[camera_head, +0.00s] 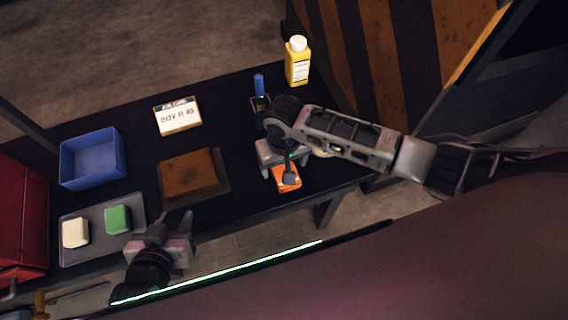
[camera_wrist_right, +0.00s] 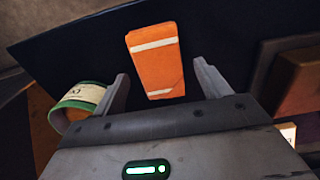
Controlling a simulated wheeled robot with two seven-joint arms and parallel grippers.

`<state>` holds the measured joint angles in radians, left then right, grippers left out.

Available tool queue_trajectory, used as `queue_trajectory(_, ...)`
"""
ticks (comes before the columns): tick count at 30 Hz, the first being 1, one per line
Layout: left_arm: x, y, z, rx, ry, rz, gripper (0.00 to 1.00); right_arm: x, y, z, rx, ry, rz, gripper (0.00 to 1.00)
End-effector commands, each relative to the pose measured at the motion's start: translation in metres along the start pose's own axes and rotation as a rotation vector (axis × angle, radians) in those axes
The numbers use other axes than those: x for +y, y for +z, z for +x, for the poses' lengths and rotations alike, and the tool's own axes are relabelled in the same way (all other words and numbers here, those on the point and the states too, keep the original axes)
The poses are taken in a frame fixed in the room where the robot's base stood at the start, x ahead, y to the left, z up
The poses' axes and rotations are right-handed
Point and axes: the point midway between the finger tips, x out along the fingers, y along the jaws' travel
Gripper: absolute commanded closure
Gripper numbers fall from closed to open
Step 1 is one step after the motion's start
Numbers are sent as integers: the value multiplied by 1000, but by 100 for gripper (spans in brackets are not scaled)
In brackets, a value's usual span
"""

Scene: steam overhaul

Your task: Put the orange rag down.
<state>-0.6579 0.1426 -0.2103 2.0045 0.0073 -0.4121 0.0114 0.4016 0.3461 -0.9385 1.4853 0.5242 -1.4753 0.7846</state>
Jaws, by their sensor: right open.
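The orange rag (camera_head: 287,180) lies on the black bench near its front edge, partly covered by my right gripper in the head view. In the right wrist view the rag (camera_wrist_right: 155,62) is flat, with two pale stripes. My right gripper (camera_head: 279,168) is over the rag. Its two fingers are spread wide in the right wrist view (camera_wrist_right: 162,84), with the rag showing between and beyond them, not gripped. My left gripper (camera_head: 177,224) is at the bench's front edge, by the grey tray; its finger opening is unclear.
A grey tray (camera_head: 97,248) holds a cream block and a green block. A blue bin (camera_head: 92,158), a brown block (camera_head: 188,173), a label card (camera_head: 178,116) and a yellow bottle (camera_head: 297,62) stand on the bench. A green-rimmed round tin (camera_wrist_right: 80,103) is beside my right gripper.

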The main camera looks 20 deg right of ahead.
Motion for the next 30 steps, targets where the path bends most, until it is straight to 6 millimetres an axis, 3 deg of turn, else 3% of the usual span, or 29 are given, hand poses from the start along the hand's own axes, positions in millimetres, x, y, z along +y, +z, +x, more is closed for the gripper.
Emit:
queue_trajectory(9, -2, -1, -5, -10, -5, 3, 64, 0, -1, -71, 4, -3, -1, 24)
queue_trajectory(17, -3, -3, -6, -8, -9, 3, 64, 0, 0, -104, 1, -2, 0, 24)
queue_trajectory(20, -3, -2, -6, -9, -10, 2, 64, -6, 2, -102, 12, -32, -8, 24)
queue_trajectory(23, -3, -3, -6, -7, -10, 1, 64, -24, 10, -87, 68, -139, -33, 24)
queue_trajectory(27, -4, -5, -5, -3, -11, 1, 64, -47, 20, -63, 273, -329, -60, 24)
queue_trajectory(30, -4, -6, -4, -2, -11, 1, 64, -39, 28, -53, 473, -373, -65, 24)
